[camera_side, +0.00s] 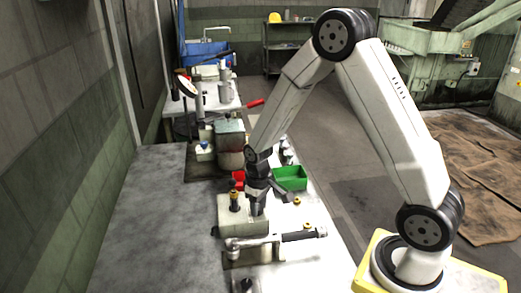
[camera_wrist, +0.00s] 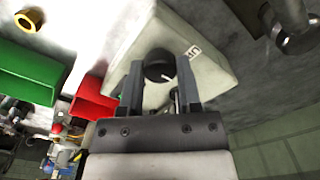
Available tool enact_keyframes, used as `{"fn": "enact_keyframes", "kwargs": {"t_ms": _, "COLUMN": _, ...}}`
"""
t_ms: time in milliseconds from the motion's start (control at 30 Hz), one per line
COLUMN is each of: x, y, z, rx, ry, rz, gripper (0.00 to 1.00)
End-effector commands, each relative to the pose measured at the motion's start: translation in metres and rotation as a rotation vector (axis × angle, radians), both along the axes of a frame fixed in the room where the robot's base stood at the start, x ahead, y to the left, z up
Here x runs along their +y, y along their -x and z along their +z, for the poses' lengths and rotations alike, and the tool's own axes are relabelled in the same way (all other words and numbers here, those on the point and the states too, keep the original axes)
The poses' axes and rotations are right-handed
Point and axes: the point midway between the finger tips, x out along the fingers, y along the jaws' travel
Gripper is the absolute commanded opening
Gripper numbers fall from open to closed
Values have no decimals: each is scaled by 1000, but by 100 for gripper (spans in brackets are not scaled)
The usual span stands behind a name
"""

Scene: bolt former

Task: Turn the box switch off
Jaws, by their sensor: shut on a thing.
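The box switch is a pale box with sloped sides (camera_side: 229,217) on the bench, below my gripper (camera_side: 257,203) in the side view. In the wrist view its pale top (camera_wrist: 211,68) carries a dark round knob (camera_wrist: 158,62) and a small dark printed mark, which I cannot read surely. A short white line shows on the knob's lower right. My gripper (camera_wrist: 159,72) is shut on the knob, with one finger on each side of it. The fingers hide part of the knob and box. In the side view my gripper hides the knob.
A green bin (camera_side: 290,178) and a red bin (camera_side: 238,176) stand just behind the box. A clamp with a black-handled lever (camera_side: 299,236) lies in front. Small brass pieces (camera_side: 297,201) sit to the right. The bench on the left (camera_side: 150,215) is clear.

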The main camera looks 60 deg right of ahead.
Motion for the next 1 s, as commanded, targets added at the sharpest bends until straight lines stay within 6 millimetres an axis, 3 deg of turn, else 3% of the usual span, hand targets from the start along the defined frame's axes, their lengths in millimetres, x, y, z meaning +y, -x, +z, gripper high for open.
{"fn": "enact_keyframes", "kwargs": {"t_ms": 33, "x": 0, "y": -1, "z": 1, "rx": -1, "ry": 0, "rz": 0, "gripper": 0}}
{"fn": "enact_keyframes", "kwargs": {"t_ms": 67, "x": 0, "y": -1, "z": 1, "rx": -1, "ry": 0, "rz": 1, "gripper": 53}}
{"fn": "enact_keyframes", "kwargs": {"t_ms": 133, "x": 0, "y": -1, "z": 1, "rx": -1, "ry": 0, "rz": 1, "gripper": 75}}
{"fn": "enact_keyframes", "kwargs": {"t_ms": 167, "x": 0, "y": -1, "z": 1, "rx": -1, "ry": 0, "rz": 1, "gripper": 79}}
{"fn": "enact_keyframes", "kwargs": {"t_ms": 667, "x": 0, "y": -1, "z": 6, "rx": -2, "ry": 0, "rz": 2, "gripper": 79}}
{"fn": "enact_keyframes", "kwargs": {"t_ms": 1000, "x": 0, "y": -1, "z": 39, "rx": -4, "ry": 1, "rz": 1, "gripper": 79}}
